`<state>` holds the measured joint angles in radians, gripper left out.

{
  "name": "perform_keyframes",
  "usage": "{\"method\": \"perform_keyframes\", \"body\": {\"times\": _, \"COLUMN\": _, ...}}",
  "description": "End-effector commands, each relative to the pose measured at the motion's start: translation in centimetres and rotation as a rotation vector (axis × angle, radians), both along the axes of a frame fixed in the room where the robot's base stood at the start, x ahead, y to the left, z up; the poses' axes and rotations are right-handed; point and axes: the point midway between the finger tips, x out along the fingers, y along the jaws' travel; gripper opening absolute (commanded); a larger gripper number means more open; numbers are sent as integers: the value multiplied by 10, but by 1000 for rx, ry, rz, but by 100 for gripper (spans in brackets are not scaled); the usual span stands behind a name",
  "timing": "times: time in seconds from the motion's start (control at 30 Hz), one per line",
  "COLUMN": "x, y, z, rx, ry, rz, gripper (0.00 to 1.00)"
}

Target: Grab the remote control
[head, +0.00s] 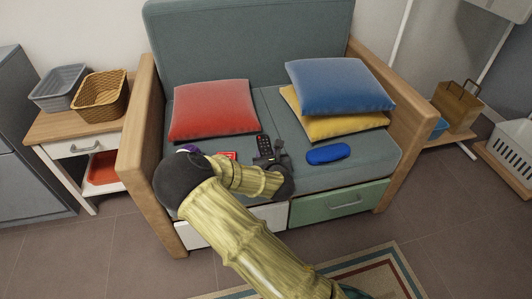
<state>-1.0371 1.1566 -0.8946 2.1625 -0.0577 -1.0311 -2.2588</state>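The remote control (264,143) is dark with small coloured buttons and lies on the seat of the grey-green sofa (215,93), in the gap between the red and yellow cushions. My gripper (272,160) is at the near end of the remote, low over the seat. Its dark fingers overlap the remote's near end in the head view. I cannot tell whether they touch it or how far apart they are. My arm hides part of the seat front.
A red cushion (214,110) lies left, with blue (338,84) and yellow (330,124) cushions right. A blue case (328,153) lies right of my gripper, and a small red object (228,155) lies left. Wooden armrests (146,140) bound the seat. A side table (75,128) holds baskets.

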Motion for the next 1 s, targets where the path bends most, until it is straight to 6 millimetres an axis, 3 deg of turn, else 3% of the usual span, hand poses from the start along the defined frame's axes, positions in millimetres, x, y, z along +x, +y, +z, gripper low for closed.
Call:
{"method": "perform_keyframes", "body": {"times": 0.53, "x": -7, "y": -2, "z": 12, "rx": -2, "ry": 0, "rz": 0, "gripper": 17}}
{"method": "perform_keyframes", "body": {"times": 0.9, "x": -8, "y": -2, "z": 81, "rx": 1, "ry": -3, "rz": 0, "gripper": 17}}
{"method": "perform_keyframes", "body": {"times": 1.0, "x": -31, "y": -9, "z": 72, "rx": -4, "ry": 4, "rz": -1, "gripper": 17}}
